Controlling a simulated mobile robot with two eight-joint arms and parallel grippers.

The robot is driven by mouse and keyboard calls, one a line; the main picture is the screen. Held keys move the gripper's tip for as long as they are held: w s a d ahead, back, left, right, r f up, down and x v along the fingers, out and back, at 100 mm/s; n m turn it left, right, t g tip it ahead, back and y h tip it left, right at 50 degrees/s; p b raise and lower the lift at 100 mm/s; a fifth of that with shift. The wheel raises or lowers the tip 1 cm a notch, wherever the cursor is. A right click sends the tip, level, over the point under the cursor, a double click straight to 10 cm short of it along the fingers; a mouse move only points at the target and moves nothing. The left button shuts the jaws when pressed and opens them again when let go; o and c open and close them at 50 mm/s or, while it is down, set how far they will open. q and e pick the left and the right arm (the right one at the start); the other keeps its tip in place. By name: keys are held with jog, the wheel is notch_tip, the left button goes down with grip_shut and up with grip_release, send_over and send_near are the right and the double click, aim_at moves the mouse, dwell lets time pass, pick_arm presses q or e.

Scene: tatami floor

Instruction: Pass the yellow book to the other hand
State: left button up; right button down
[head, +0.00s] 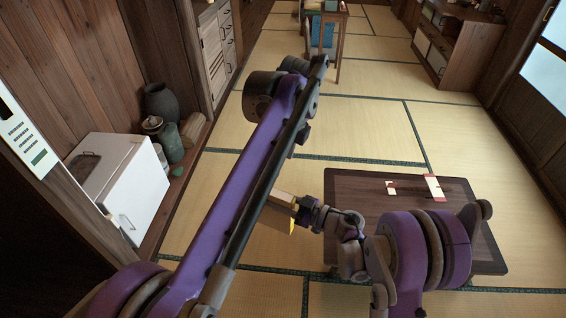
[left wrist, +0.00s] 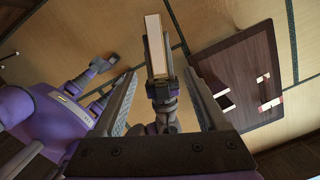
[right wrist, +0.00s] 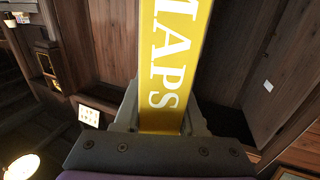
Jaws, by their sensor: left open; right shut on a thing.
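The yellow book (head: 284,212) is held in the air by my right gripper (head: 304,212), partly hidden behind my left arm in the head view. In the right wrist view the book's yellow face (right wrist: 172,60) with white letters "MAPS" stands between the fingers of my right gripper (right wrist: 160,118), which is shut on it. In the left wrist view the book (left wrist: 157,50) shows its pale page side. My left gripper (left wrist: 160,78) is open and empty. Its fingers lie to either side of the book's line, with the book ahead of them; I see no contact. The left gripper is hidden in the head view.
A low dark table (head: 350,190) with red-and-white pieces (head: 433,187) stands on the tatami at the right. A white cabinet (head: 105,180) and dark jars (head: 162,103) stand along the left wall. A taller table (head: 340,30) is at the back. The middle floor is clear.

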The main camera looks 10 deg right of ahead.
aim_at(277, 191)
pick_arm(q)
jog(key=f, duration=0.4)
jog(key=a+f, duration=0.1)
jog(key=f, duration=0.3)
jog(key=w+f, duration=0.1)
jog(key=f, duration=0.2)
jog(key=shift+a+f, duration=0.15)
jog(key=shift+f, duration=0.25)
jog(key=c, duration=1)
jog(key=shift+w, duration=0.1)
grip_shut()
pick_arm(e)
jog(key=shift+s+a, duration=0.15)
jog(key=c, duration=0.6)
grip_release()
jog(key=shift+o, duration=1)
